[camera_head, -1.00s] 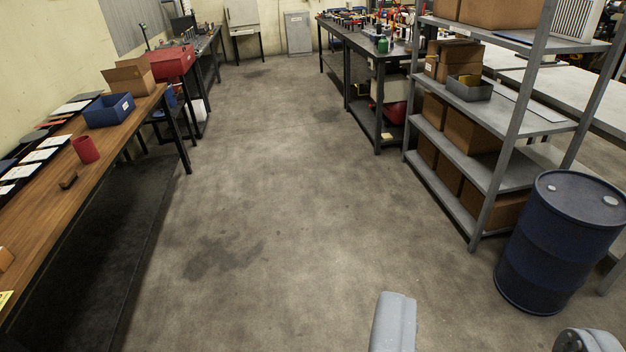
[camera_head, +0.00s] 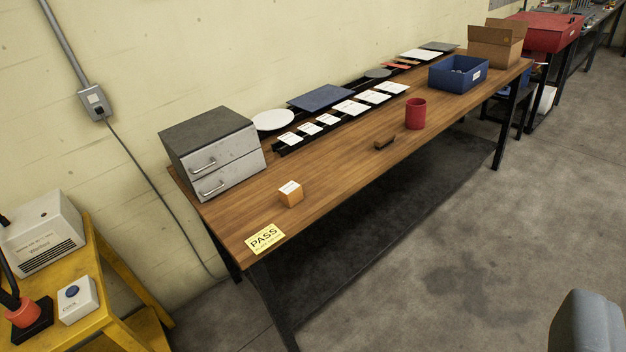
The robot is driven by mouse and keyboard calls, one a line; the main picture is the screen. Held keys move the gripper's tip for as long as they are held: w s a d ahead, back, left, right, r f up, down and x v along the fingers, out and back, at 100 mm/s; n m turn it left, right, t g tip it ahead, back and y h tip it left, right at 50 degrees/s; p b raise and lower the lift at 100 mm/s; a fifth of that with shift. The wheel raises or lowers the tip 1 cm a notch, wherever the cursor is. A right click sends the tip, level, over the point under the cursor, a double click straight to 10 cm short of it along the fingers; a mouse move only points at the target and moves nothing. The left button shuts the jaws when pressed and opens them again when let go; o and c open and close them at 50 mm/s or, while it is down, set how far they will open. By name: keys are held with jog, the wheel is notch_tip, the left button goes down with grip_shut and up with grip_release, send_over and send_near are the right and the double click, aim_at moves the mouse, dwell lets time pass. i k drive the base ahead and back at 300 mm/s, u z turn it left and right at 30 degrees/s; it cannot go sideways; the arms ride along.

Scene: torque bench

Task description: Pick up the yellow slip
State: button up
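The yellow slip (camera_head: 265,239) is a small flat card with dark "PASS" lettering. It lies at the near left corner of the wooden bench (camera_head: 340,168), close to the front edge. A grey rounded part (camera_head: 588,325) shows at the lower right corner, well apart from the slip; I cannot tell whether it belongs to my gripper. My gripper's fingertips do not show.
A grey drawer unit (camera_head: 212,160) is at the bench's left end. A yellow cart (camera_head: 112,300) is at left. Floor in front is open.

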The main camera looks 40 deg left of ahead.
aim_at(260, 241)
jog(key=u, duration=0.4)
jog(key=i, duration=0.7)
jog(key=u, duration=0.3)
jog(key=k, duration=0.9)
jog(key=u, duration=0.2)
jog(key=i, duration=0.9)
jog(key=z, duration=0.1)
